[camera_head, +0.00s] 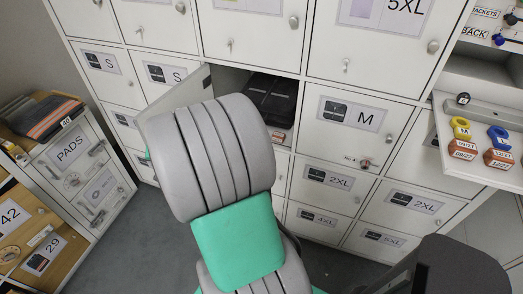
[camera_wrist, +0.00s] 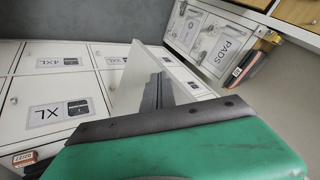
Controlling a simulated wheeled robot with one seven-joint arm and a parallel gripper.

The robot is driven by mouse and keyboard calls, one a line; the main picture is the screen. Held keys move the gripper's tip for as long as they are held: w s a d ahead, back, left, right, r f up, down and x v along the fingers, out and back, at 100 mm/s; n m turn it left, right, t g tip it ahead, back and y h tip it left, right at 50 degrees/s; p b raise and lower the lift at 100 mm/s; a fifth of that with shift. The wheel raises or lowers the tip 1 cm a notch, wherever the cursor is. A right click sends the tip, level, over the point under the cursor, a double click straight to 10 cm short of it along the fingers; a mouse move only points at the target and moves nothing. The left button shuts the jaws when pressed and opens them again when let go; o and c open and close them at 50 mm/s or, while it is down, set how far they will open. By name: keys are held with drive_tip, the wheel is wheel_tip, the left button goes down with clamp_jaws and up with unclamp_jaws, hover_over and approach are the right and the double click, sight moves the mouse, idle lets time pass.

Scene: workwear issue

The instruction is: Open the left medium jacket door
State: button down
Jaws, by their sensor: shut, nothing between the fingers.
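In the head view a compartment left of the closed M door (camera_head: 350,120) stands open, with a folded black jacket (camera_head: 270,98) inside. Its pale door (camera_head: 190,92) is swung out to the left, partly hidden by my arm. I cannot read a label on it there. In the wrist view a pale upright panel (camera_wrist: 130,82), which looks like this door, stands just beyond my gripper (camera_wrist: 160,122).
Closed lockers surround the opening, including S doors (camera_head: 165,74) at left and 2XL doors (camera_head: 328,178) below. A PADS cabinet (camera_head: 68,156) stands at far left. A shelf with coloured tags (camera_head: 480,140) juts out at right. Grey floor (camera_head: 110,245) is clear at lower left.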

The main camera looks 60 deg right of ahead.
drive_tip(key=shift+w+a, duration=0.1)
drive_tip(key=shift+w, duration=0.55)
drive_tip(key=shift+s, duration=0.1)
drive_tip(key=s+a+r, duration=0.4)
drive_tip(key=s+r, duration=0.4)
drive_tip(key=s+a+f+n+g, duration=0.1)
drive_tip(key=s+f+n+g, duration=0.15)
drive_tip(key=s, duration=0.35)
drive_tip(key=s+a+f+n+g, duration=0.1)
drive_tip(key=s+f+n+g, duration=0.15)
drive_tip(key=s, duration=0.35)
drive_tip(key=w+a+r+n, duration=0.1)
drive_tip(key=a+r+n, duration=0.1)
drive_tip(key=a, duration=0.4)
drive_tip(key=w+a+r+n+t+y, duration=0.1)
drive_tip(key=w+a+r+n, duration=0.1)
drive_tip(key=a, duration=0.5)
drive_tip(key=shift+a+r+n, duration=0.25)
drive_tip(key=shift+r+n, duration=0.4)
drive_tip(key=shift+n, duration=0.25)
